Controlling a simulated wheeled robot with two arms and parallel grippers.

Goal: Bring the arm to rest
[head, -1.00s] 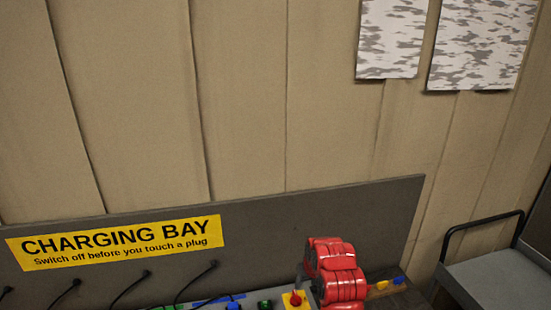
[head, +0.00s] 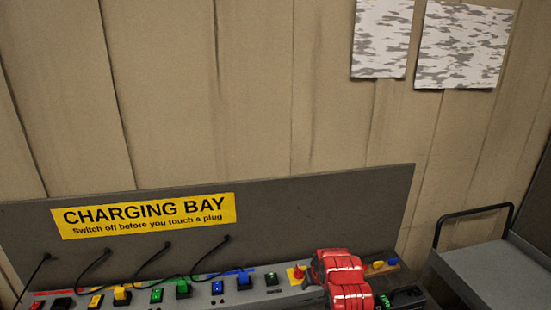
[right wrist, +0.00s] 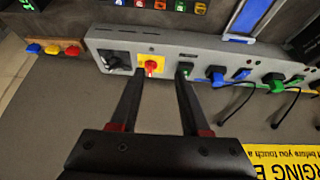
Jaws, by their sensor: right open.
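My right arm, with its red casing (head: 345,280), reaches over the right end of the grey charging strip (head: 250,290) in the head view. Its jaws are not clearly seen there. In the right wrist view my right gripper (right wrist: 158,78) is open and empty, its two dark fingers apart. They point at the strip, over a red rotary switch on a yellow plate (right wrist: 151,65). Whether the fingertips touch anything cannot be told. My left gripper is not in view.
The strip carries coloured switches and plugs with black cables. A grey back panel (head: 300,215) bears a yellow "CHARGING BAY" sign (head: 145,215). A grey cart (head: 480,270) with a black handle stands at the right. Blue, yellow and red pieces (right wrist: 52,49) sit beside the strip.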

